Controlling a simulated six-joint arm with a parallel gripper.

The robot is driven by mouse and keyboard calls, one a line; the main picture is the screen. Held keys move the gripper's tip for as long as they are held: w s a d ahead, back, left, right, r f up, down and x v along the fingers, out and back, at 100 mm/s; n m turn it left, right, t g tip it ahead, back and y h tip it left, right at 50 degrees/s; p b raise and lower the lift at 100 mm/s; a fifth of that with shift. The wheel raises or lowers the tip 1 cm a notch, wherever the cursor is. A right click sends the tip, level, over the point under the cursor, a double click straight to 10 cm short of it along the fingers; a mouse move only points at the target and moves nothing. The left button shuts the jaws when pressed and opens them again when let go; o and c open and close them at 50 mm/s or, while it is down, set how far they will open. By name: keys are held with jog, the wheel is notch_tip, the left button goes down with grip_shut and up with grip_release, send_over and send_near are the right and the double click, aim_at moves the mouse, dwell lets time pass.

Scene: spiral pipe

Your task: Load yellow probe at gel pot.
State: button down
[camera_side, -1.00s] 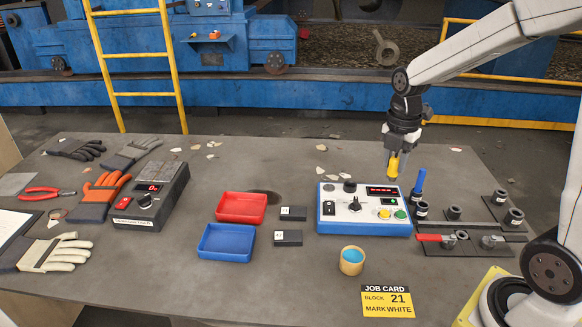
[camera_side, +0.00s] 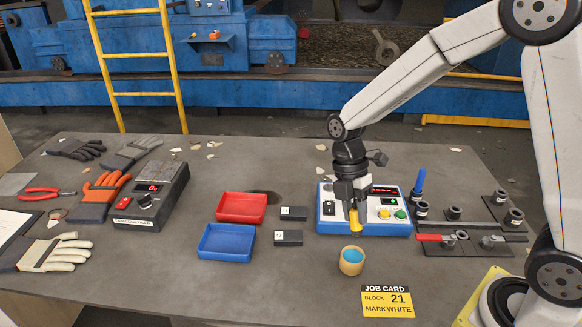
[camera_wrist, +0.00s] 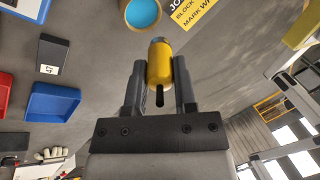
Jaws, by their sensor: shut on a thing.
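My gripper (camera_side: 353,205) is shut on the yellow probe (camera_side: 355,220), which points down in front of the blue and white control unit. In the wrist view the yellow probe (camera_wrist: 160,66) sits between the two fingers of my gripper (camera_wrist: 159,85), with a short dark stub toward me. The gel pot (camera_side: 351,262) is a small tan cup with blue gel, on the table just below the probe in the side view. The gel pot (camera_wrist: 142,14) also shows past the probe's tip in the wrist view. The probe is apart from the pot.
The control unit (camera_side: 330,222) stands behind the gripper. A rack (camera_side: 470,240) with a blue probe (camera_side: 420,180) is to the right. Red (camera_side: 241,207) and blue trays (camera_side: 226,243), two black blocks and a yellow job card (camera_side: 388,301) lie around the pot.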

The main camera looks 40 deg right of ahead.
jog(key=shift+f, duration=0.1)
jog(key=shift+f, duration=2.9)
jog(key=shift+f, duration=0.7)
dwell(0.9)
jog(key=shift+r, duration=0.1)
jog(key=shift+r, duration=3.5)
jog(key=w+d+f+m+t+y, duration=0.2)
jog(key=w+m+t, duration=0.3)
jog(key=m, duration=1.4)
jog(key=shift+w+d+f+y, duration=0.25)
jog(key=shift+w+f+y, duration=0.15)
jog(key=shift+w+f, duration=0.15)
